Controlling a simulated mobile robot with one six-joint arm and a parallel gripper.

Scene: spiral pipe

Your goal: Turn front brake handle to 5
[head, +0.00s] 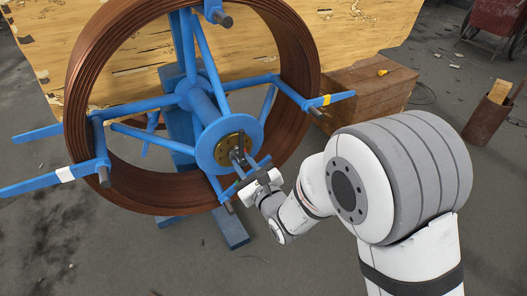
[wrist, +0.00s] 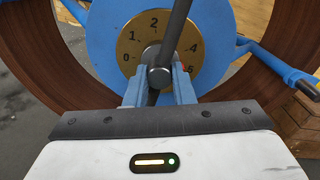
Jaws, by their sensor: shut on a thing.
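The brass dial (wrist: 128,40) sits at the centre of the blue round hub plate (head: 216,162) and carries the numbers 0 to 5. The dark brake handle (wrist: 176,28) crosses the dial in the wrist view, its upper part passing between 2 and 4 and covering the place of 3. A round dark knob (wrist: 160,78) shows at its lower part. A small red mark shows beside the 5, at lower right. My gripper (wrist: 159,92) is shut on the handle, with a blue-grey finger on each side. In the head view my gripper (head: 248,172) reaches the dial from lower right.
A large copper-brown pipe coil (head: 82,95) surrounds the hub on blue spokes. Blue arms (head: 322,100) stick out at right and left. A wooden crate (head: 370,88) stands behind at right, and a wooden panel (head: 120,30) stands behind the coil.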

